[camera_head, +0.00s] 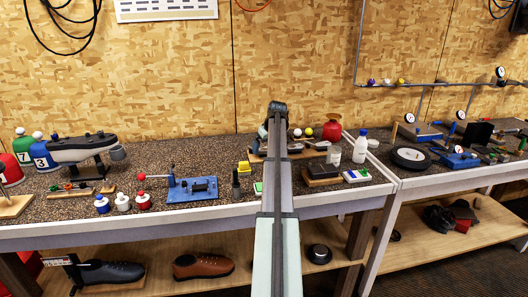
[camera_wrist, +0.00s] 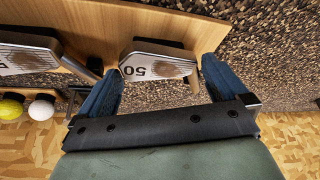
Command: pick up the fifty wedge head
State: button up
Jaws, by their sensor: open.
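The fifty wedge head (camera_wrist: 138,70), a metal face marked 50 with a brown worn patch, shows in the wrist view at a wooden rack (camera_wrist: 190,27). My gripper (camera_wrist: 163,66) is open, with one blue finger on each side of this head in the picture. I cannot tell whether either finger touches it. A second metal club head (camera_wrist: 25,58) with a partly cut-off mark lies to the left, outside the fingers.
A yellow ball (camera_wrist: 10,107) and a white ball (camera_wrist: 41,107) are close on the left in the wrist view. In the head view, a red container (camera_head: 332,129) and a white bottle (camera_head: 360,147) stand right of my arm. A blue fixture (camera_head: 192,188) is to the left.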

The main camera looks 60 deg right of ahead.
aim_at(266, 149)
jog(key=shift+c, duration=0.3)
jog(key=shift+r, duration=0.1)
jog(key=c, duration=0.7)
jog(key=shift+r, duration=0.1)
jog(key=shift+r, duration=0.35)
jog(key=shift+c, duration=0.6)
notch_tip(266, 149, up, 9)
